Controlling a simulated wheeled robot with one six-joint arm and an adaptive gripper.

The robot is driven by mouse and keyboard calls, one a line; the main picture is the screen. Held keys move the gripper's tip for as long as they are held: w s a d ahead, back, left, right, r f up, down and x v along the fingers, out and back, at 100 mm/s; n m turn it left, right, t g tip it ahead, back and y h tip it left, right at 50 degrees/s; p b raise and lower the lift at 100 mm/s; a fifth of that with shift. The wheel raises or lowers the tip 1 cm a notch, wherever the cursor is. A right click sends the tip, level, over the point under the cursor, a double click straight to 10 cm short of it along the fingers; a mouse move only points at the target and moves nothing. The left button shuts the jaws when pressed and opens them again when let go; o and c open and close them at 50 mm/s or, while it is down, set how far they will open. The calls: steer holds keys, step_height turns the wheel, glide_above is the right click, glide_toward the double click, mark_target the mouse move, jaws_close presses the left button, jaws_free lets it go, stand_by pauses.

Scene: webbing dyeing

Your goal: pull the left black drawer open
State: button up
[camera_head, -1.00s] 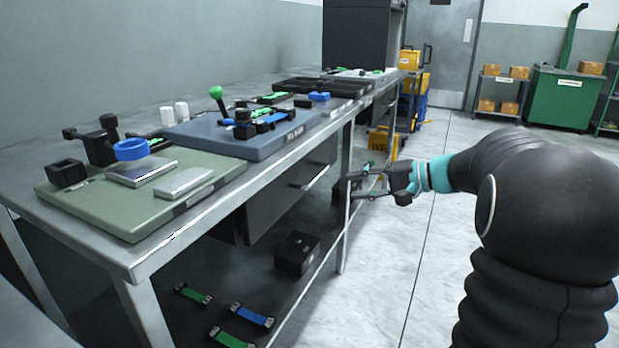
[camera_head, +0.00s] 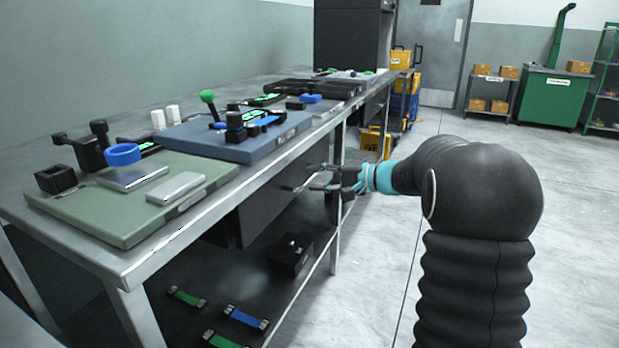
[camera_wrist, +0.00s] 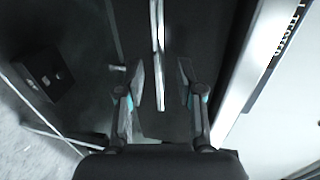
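The black drawer (camera_head: 268,218) hangs under the workbench's front edge and looks shut. Its bar handle is mostly covered by my gripper in the head view. In the wrist view a bright metal handle bar (camera_wrist: 158,45) runs from the top edge down between my fingers. My gripper (camera_head: 312,178) is at the drawer front, and its fingers stand apart on either side of the bar. The wrist view (camera_wrist: 161,82) shows gaps between the bar and both fingers, so it is open and holds nothing.
The workbench (camera_head: 190,213) edge runs just above my gripper. A lower shelf holds a small black box (camera_head: 291,255) and several green and blue straps (camera_head: 246,317). The green board (camera_head: 125,215) and blue board (camera_head: 235,150) lie on top.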

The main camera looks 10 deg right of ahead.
steer(key=shift+x, duration=1.05)
jaws_close()
